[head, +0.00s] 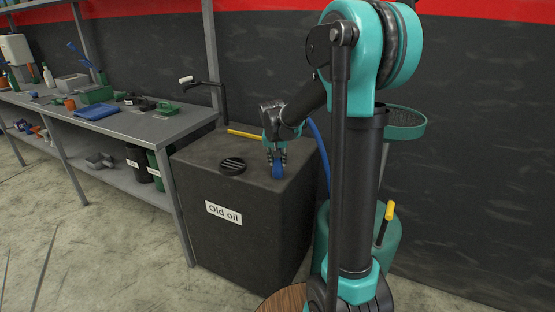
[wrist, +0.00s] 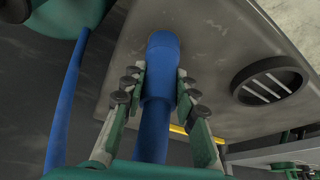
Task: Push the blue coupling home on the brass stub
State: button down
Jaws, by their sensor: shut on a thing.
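The blue coupling (head: 277,172) is at the top of the dark tank labelled "Old oil" (head: 243,245), near its right front part. My gripper (head: 276,155) reaches down from above and is shut on it. In the wrist view the blue coupling (wrist: 162,52) lies between both fingers of my gripper (wrist: 161,82), and a narrower blue hose runs from it toward the palm. I cannot make out the brass stub in either view. Whether the coupling touches or covers it cannot be told.
A black slotted cap (head: 232,166) sits left of the coupling on the tank; it also shows in the wrist view (wrist: 268,82). A yellow bar (head: 246,134) lies at the tank's back edge. A green drainer (head: 405,123) stands right, a cluttered workbench (head: 150,128) left.

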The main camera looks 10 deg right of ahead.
jog(key=c, duration=1.1)
grip_release()
jog(key=v, duration=1.2)
